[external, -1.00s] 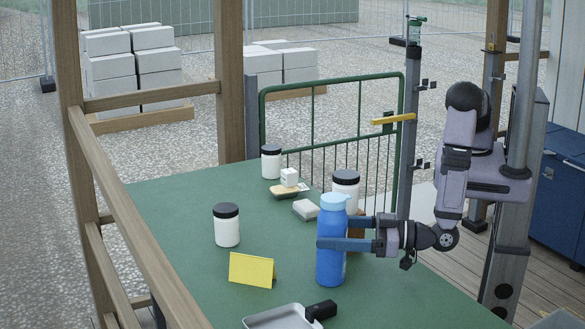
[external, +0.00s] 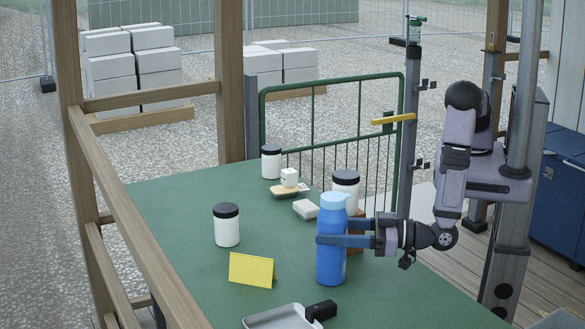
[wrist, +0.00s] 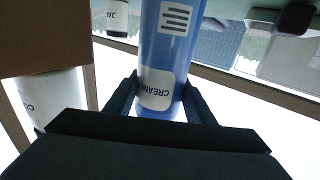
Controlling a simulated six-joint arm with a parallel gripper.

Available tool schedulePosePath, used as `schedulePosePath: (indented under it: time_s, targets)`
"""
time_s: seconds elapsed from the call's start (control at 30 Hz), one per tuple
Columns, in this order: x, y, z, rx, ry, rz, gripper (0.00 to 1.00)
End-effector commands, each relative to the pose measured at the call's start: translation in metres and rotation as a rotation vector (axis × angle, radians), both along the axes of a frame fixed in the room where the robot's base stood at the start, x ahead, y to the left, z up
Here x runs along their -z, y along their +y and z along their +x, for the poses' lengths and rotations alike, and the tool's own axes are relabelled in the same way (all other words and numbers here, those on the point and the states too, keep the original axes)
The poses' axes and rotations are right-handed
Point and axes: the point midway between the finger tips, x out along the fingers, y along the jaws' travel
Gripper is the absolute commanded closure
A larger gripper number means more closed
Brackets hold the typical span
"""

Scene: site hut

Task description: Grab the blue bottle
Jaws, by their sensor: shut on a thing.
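The blue bottle (external: 331,262) with a light blue cap stands upright on the green table (external: 190,190), near its right side. My gripper (external: 332,240) reaches in from the right and is shut on the bottle's body, with a finger along its near side. In the wrist view the bottle (wrist: 168,45) shows between the two dark fingers (wrist: 165,103), with a white label reading "CREAMER" partly seen. The bottle's base appears to be on the table; I cannot tell of any gap.
A white jar with a black lid (external: 346,188) and a brown block (external: 356,238) are close behind the bottle. A yellow folded card (external: 251,270), another jar (external: 226,228) and a grey pan (external: 280,317) stand to the left and front.

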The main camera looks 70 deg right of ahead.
Motion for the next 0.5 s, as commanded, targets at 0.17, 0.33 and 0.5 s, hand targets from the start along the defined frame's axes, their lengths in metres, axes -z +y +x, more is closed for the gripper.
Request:
schedulePosePath:
  time_s: [0.17, 0.33, 0.5]
  targets:
    - [-0.008, 0.001, 0.000, 0.000, -0.003, 0.005, 0.86]
    - [-0.018, 0.001, 0.000, 0.000, -0.003, 0.004, 0.86]
    - [-0.031, 0.001, 0.000, 0.000, -0.003, 0.005, 0.86]
